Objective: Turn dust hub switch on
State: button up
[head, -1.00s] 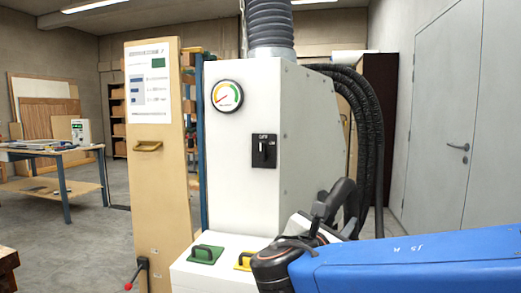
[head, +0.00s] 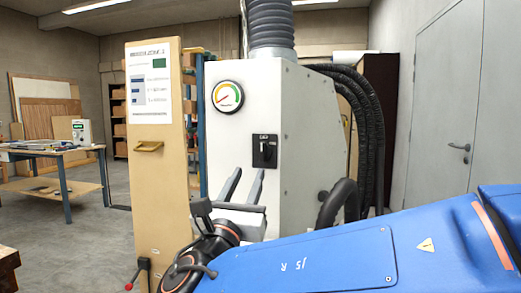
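The dust hub (head: 235,130) is a white cabinet with a round gauge (head: 227,97) on its front. Its switch (head: 264,151) is a small black plate with a knob, low on the right of that face. The labels and the knob's setting are too small to read. My gripper (head: 249,173) is raised in front of the cabinet, just below and slightly left of the switch. Its two grey fingers point up, stand apart and hold nothing. I cannot tell how far they are from the face; no contact with the switch shows.
A tall wooden panel (head: 153,190) with a poster and a handle stands left of the hub. Black hoses (head: 372,130) hang at its right side, and a grey duct (head: 271,25) rises from its top. A workbench (head: 60,152) stands far left. My blue arm covers the lower right.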

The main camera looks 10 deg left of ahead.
aim_at(261, 147)
jog(key=x, duration=1.3)
jog(key=shift+w, duration=0.15)
jog(key=shift+c, duration=0.6)
grip_shut()
